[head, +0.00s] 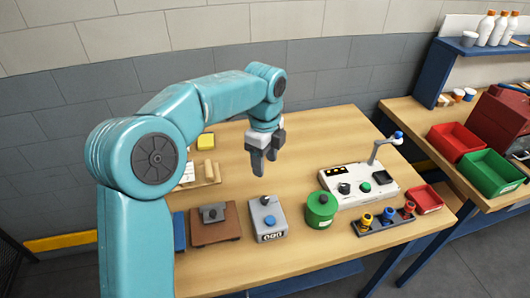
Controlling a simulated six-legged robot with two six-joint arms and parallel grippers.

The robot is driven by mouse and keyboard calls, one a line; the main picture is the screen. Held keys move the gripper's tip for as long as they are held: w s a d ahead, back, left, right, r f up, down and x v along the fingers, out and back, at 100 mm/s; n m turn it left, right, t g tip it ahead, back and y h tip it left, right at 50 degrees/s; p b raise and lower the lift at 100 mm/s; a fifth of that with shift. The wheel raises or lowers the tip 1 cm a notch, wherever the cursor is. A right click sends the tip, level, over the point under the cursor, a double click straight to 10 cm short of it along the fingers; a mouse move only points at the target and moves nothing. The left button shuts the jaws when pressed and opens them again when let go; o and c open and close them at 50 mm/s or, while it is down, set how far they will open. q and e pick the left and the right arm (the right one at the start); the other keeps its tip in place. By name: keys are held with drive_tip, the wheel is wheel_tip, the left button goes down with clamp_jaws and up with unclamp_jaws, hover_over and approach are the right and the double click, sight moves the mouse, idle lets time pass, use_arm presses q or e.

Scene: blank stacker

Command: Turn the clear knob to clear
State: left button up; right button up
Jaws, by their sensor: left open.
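A white control panel (358,199) sits at the right of the wooden table. It carries a dark knob (344,188), a green button (365,187) and a black display strip with yellow marks. A grey box (267,232) with a counter window and a blue round top piece (269,221) stands left of it. I cannot read any label, so I cannot tell which part is the clear knob or where it points. My left gripper (262,170) is open and empty, pointing down above the table, behind the grey box and left of the panel. My right gripper is out of view.
A green canister (320,211) stands between box and panel. A rack of coloured pieces (385,222) and a red tray (424,198) are near the right edge. A brown board (215,235) lies left.

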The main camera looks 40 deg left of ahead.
use_arm(q)
wheel_tip(320, 180, up, 3)
drive_tip(key=shift+f, duration=0.2)
idle(0.5)
